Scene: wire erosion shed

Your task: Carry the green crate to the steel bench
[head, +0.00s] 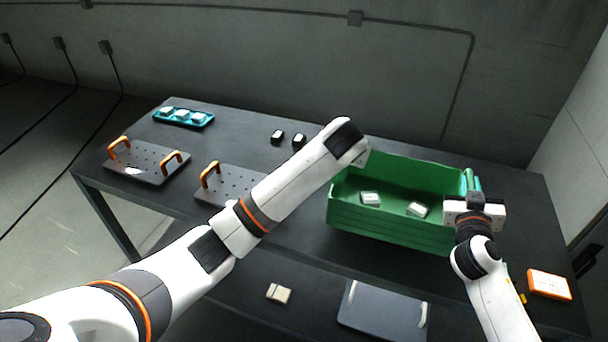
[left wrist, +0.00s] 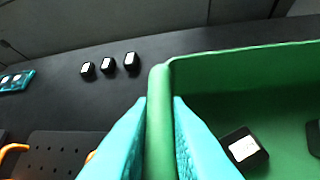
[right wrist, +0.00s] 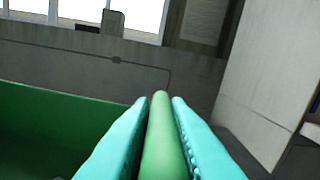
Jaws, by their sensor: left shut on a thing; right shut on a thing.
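The green crate (head: 390,222) is at the right part of the dark table in the head view, looking level. Two small blocks with pale tops (head: 370,198) lie inside it. In the left wrist view my left gripper (left wrist: 160,102) is shut on the crate's left wall (left wrist: 160,135), one teal finger on each side. In the head view its fingers are hidden behind my left wrist. My right gripper (head: 472,185) is shut on the crate's right side; the right wrist view shows its fingers around a green bar-like edge (right wrist: 162,140). Whether the crate touches the table is unclear.
The dark table (head: 240,140) bears two perforated plates with orange handles (head: 148,165), a teal tray of pale blocks (head: 184,117) and several small black blocks (head: 278,137). An orange-and-white box (head: 549,285) lies at the right. A lower shelf holds a grey panel (head: 382,312).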

